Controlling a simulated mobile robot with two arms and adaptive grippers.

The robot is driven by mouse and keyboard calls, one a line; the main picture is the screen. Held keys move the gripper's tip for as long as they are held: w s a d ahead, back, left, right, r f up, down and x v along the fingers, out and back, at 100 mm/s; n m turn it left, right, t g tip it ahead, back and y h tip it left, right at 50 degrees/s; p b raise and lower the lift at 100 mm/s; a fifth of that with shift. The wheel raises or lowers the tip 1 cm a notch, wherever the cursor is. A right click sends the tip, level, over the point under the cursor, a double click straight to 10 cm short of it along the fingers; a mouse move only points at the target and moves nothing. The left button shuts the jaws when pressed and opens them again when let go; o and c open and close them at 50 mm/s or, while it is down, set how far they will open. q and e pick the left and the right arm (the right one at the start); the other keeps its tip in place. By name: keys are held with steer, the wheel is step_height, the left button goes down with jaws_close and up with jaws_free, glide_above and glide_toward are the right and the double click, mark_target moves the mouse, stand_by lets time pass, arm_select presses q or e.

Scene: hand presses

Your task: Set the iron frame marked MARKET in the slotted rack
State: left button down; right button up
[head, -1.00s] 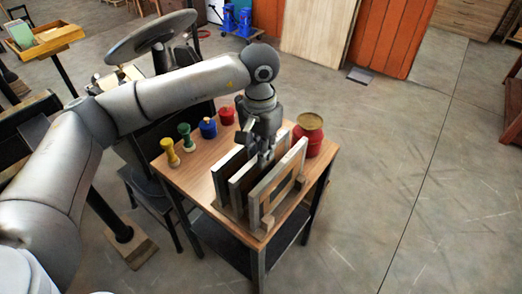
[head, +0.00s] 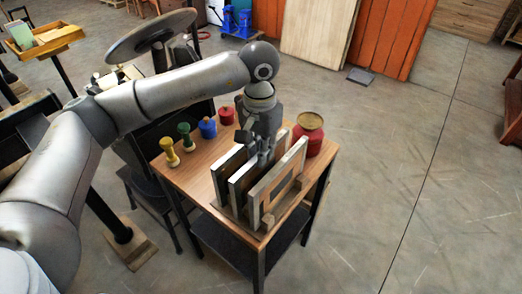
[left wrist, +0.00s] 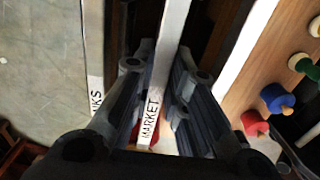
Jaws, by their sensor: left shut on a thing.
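The iron frame marked MARKET (left wrist: 152,112) shows its pale edge with black letters between my left gripper's fingers (left wrist: 158,95) in the left wrist view. In the head view my left gripper (head: 262,153) comes from above and is shut on this middle frame (head: 237,192), which stands upright among the others at the slotted rack (head: 233,216). Whether its lower edge sits fully in a slot is hidden. A second frame (head: 256,207), its lettering ending in "KS" in the left wrist view (left wrist: 96,98), stands on the right. A third frame (head: 219,183) stands on the left. My right gripper is out of view.
The rack is on a small wooden table (head: 188,180). Yellow (head: 169,152), green (head: 185,136), blue (head: 208,127) and red (head: 226,115) handled pieces line its back left edge. A red pot (head: 309,135) stands at the right corner. Neighbouring frames leave little room beside my fingers.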

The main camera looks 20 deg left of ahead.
arm_select(q)
steer(key=shift+f, duration=0.15)
steer(key=c, duration=1.4)
jaws_free()
steer(key=shift+o, duration=0.6)
steer(key=shift+r+p, duration=0.85)
steer(key=shift+r, duration=1.45)
steer(key=shift+r, duration=0.1)
steer(key=shift+r+p, duration=0.75)
steer(key=shift+r, duration=1.15)
